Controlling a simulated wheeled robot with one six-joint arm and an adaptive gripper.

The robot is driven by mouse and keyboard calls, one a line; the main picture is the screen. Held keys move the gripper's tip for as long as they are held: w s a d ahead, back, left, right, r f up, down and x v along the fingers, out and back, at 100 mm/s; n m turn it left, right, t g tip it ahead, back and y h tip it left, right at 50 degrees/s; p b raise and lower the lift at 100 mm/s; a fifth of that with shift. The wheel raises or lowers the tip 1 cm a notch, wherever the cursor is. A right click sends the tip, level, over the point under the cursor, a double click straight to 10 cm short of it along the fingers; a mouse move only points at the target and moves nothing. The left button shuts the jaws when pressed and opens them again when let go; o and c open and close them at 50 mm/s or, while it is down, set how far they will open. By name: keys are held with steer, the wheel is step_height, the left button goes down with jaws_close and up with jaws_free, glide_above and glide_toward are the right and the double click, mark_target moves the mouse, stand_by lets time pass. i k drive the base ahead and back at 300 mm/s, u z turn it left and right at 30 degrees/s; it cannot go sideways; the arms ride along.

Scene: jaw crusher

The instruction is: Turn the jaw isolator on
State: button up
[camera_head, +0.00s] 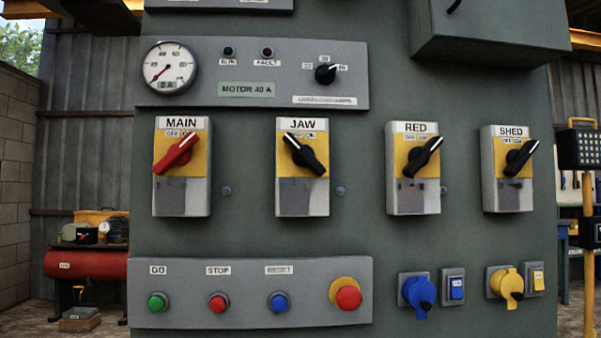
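The jaw isolator (302,166) is a grey box with a yellow plate under a JAW label, in the middle row of the panel. Its black rotary handle (306,154) is slanted, with the white-marked end at the upper left, towards the OFF side of the small OFF/ON label. The red MAIN handle (175,154) to its left slants the other way, upper end to the right. The black RED handle (422,157) and SHED handle (521,158) also slant with the upper end to the right. My gripper is not in view.
Below are green, red and blue buttons and a red mushroom button (348,297) on a grey strip. Blue (417,291) and yellow (506,284) sockets sit at the lower right. A grey box (490,30) juts out at the upper right. The space before the isolators looks clear.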

mark_target(303, 155)
steer(key=k, duration=0.5)
steer(key=u, duration=1.8)
steer(key=i, duration=1.1)
steer(key=z, duration=1.85)
